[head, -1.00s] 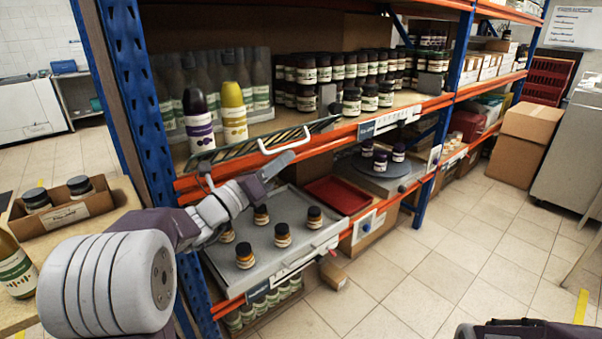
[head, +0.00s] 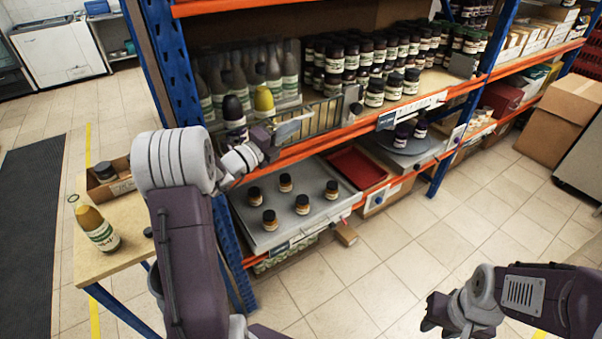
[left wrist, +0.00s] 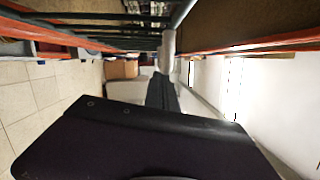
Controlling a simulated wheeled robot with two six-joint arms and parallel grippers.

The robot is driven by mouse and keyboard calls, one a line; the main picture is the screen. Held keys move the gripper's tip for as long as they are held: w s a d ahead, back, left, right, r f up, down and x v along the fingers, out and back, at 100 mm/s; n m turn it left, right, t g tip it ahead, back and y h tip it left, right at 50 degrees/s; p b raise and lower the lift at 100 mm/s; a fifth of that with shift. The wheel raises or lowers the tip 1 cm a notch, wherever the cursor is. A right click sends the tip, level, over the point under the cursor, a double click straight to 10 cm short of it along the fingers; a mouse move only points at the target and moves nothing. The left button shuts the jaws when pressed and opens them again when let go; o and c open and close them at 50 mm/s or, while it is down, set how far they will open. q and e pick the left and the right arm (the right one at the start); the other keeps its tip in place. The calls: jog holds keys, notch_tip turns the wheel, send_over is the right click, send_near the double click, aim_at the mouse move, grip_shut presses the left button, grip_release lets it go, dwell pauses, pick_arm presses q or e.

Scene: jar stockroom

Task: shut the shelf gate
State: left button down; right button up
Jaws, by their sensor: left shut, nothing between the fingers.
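The shelf gate (head: 327,115) is a barred panel along the front edge of the middle shelf. The gate's left part is partly hidden behind my gripper. In the left wrist view, the gate's dark bars (left wrist: 110,33) run close beside my left gripper's fingers (left wrist: 167,60). My right gripper (head: 432,312) hangs low, far from the gate; its jaws are unclear.
Below, a grey tray (head: 330,207) holds several small jars, beside a red tray (head: 357,167). Many dark jars (head: 375,92) stand on the gate's shelf. A side table (head: 130,250) at left holds a bottle and a cardboard box (head: 115,183). Floor in front is clear.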

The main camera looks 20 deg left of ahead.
pick_arm(q)
jog(key=shift+w+a+r+n+p, duration=0.35)
jog(key=shift+n+p, duration=0.25)
jog(key=shift+p, duration=0.25)
pick_arm(e)
jog(key=shift+r, duration=1.35)
pick_arm(q)
jog(key=shift+f, duration=0.1)
